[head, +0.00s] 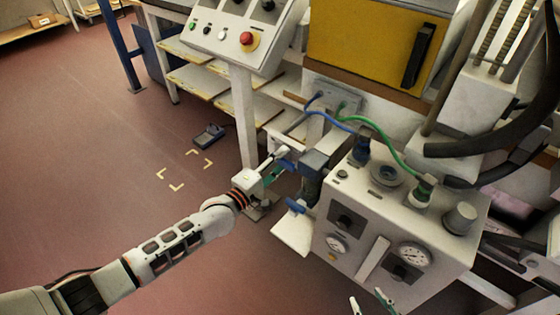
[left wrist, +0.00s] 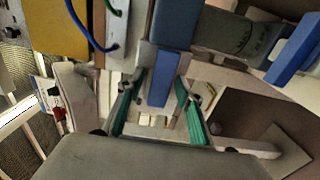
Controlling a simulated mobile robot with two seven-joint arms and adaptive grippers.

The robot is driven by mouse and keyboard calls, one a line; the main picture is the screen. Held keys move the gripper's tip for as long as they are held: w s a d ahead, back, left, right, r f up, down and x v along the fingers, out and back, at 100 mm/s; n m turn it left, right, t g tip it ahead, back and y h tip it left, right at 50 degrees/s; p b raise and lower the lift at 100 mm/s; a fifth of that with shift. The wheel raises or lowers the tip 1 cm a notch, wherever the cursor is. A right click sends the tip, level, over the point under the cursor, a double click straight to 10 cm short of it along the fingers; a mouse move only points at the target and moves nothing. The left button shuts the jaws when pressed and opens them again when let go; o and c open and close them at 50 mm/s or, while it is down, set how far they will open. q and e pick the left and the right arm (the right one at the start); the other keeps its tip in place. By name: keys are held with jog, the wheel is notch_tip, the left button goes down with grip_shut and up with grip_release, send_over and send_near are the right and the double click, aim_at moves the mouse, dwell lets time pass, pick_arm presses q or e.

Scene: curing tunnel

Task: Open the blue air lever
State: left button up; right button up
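A blue lever (head: 288,165) sticks out at the left side of the grey valve unit, beside my left gripper (head: 272,165). In the left wrist view the blue lever (left wrist: 158,90) lies between the two green-padded fingers of my left gripper (left wrist: 162,88). The fingers are apart, with a gap seen on each side of the lever. A second blue handle (head: 296,206) sits just below in the head view; it also shows at the right of the left wrist view (left wrist: 294,50). My right gripper (head: 370,302) shows only its separated fingertips at the bottom edge, empty.
A grey panel box (head: 452,262) with gauges stands right of the levers. Blue and green hoses (head: 392,140) run above it. A control panel (head: 231,38) with a red button and a yellow door (head: 365,42) are behind. The floor at left is open.

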pick_arm(q)
jog(key=shift+s+a+f, duration=0.15)
jog(key=shift+s+a, duration=0.15)
jog(key=shift+s, duration=0.1)
jog(key=v, duration=1.1)
jog(key=s+f+m+g+y+p, duration=0.1)
jog(key=s+f+m+y+p, duration=0.2)
jog(key=s+m, duration=0.6)
jog(key=s+a+f+m+g+y+p, duration=0.1)
jog(key=s+a+f+m+y, duration=0.1)
jog(key=s, duration=0.6)
jog(key=s+a+f+m+g+y+p, duration=0.1)
jog(key=s+a+f+m+g+y, duration=0.1)
jog(key=s+a+f, duration=0.4)
jog(key=shift+s+a+m+y, duration=0.5)
jog(key=shift+s+a+m, duration=0.35)
jog(key=shift+s+m, duration=0.4)
pick_arm(e)
jog(key=r, duration=0.2)
jog(key=a+r, duration=0.1)
jog(key=shift+s+a+r, duration=0.1)
jog(key=shift+s+r, duration=0.2)
jog(key=shift+s, duration=0.1)
jog(key=shift+w+r, duration=0.2)
jog(key=shift+r, duration=0.1)
